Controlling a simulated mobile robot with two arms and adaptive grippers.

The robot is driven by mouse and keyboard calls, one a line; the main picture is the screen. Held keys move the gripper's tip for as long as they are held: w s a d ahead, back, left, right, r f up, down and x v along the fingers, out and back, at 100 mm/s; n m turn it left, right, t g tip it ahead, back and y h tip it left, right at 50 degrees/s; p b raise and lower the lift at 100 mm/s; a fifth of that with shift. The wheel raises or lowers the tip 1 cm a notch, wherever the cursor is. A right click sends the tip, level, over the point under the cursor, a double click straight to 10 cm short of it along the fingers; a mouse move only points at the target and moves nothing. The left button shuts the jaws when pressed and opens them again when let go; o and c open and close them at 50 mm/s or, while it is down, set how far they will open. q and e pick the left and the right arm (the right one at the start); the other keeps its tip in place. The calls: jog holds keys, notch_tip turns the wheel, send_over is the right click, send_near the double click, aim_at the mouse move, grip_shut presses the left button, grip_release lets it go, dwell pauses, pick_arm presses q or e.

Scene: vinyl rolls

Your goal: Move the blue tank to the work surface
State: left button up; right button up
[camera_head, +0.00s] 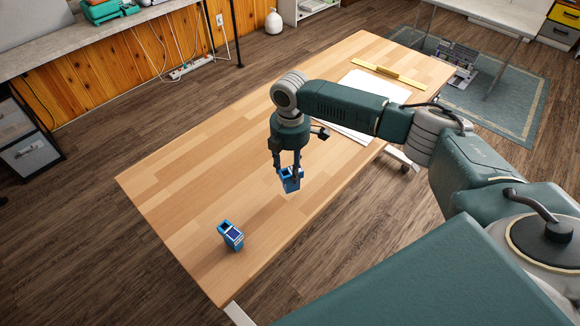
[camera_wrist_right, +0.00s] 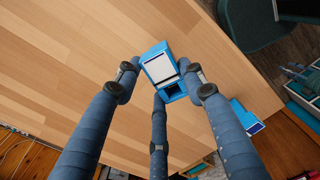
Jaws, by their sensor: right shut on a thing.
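My right gripper (camera_head: 287,166) is shut on a blue tank (camera_head: 291,181) over the wooden work surface (camera_head: 200,170). In the right wrist view the gripper's fingers (camera_wrist_right: 160,88) close around the tank (camera_wrist_right: 159,66), which has a pale panel and a dark opening. The fingers hide part of its sides. I cannot tell how far its underside is from the wood. A second blue tank (camera_head: 231,236) with a dark top stands apart near the table's front left edge, and it also shows in the right wrist view (camera_wrist_right: 246,117). My left gripper is not in view.
A white sheet (camera_head: 363,92) and a yellow ruler-like bar (camera_head: 388,73) lie at the table's far end. A counter (camera_head: 95,34) with green cases runs along the wall. The table's left and middle parts are mostly clear.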

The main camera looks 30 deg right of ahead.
jog(key=shift+f, duration=0.45)
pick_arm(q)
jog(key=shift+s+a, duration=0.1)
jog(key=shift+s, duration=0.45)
pick_arm(e)
jog(key=shift+f, duration=0.1)
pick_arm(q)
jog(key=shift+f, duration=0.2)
pick_arm(e)
jog(key=shift+f, duration=0.65)
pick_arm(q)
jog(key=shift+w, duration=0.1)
pick_arm(e)
jog(key=shift+f+b, duration=0.35)
jog(key=shift+f, duration=0.25)
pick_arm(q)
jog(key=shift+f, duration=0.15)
pick_arm(e)
jog(key=shift+f, duration=0.2)
